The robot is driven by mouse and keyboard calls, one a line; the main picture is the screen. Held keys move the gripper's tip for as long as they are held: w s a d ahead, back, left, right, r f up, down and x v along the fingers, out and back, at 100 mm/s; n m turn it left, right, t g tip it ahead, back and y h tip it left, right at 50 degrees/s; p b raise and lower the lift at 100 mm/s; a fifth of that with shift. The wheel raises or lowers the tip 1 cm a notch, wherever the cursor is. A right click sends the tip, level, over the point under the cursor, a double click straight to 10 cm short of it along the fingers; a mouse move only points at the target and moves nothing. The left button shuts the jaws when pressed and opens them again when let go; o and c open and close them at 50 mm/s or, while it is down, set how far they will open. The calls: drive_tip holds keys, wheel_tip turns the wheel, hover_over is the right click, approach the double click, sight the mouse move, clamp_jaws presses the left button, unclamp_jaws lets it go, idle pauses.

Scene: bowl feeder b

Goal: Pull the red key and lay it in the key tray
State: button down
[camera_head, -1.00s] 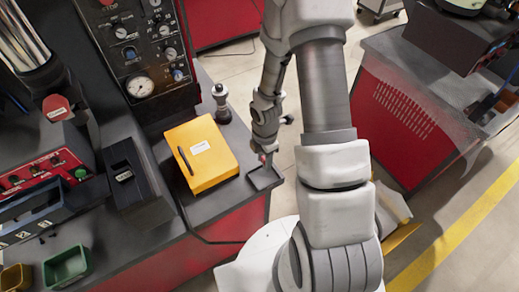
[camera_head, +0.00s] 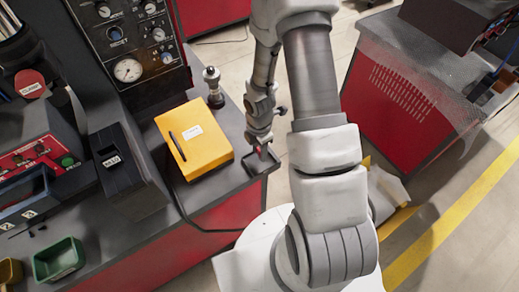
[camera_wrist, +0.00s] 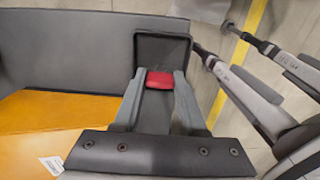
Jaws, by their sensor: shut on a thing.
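My gripper (camera_wrist: 160,78) is shut on the red key (camera_wrist: 160,81), whose red end shows between the two fingertips. The shaft of the key is hidden or cannot be told. The key tray (camera_wrist: 160,47) is a shallow dark rectangular tray, and the key is over it in the wrist view. In the head view my gripper (camera_head: 261,146) points down over the tray (camera_head: 250,167) at the bench's right edge, with a small spot of red at its tips. I cannot tell whether the key touches the tray floor.
A black labelled box (camera_head: 115,163) and a green bin (camera_head: 60,262) are farther left. The floor lies beyond the bench's right edge.

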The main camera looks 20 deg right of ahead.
drive_tip(key=shift+f+b, duration=0.6)
drive_tip(key=shift+f, duration=0.1)
drive_tip(key=shift+c, duration=1.9)
unclamp_jaws()
drive_tip(key=shift+r, duration=0.15)
wheel_tip(320, 180, up, 17)
drive_tip(key=p, duration=0.2)
drive_tip(key=shift+p, duration=0.4)
drive_tip(key=shift+r, duration=0.1)
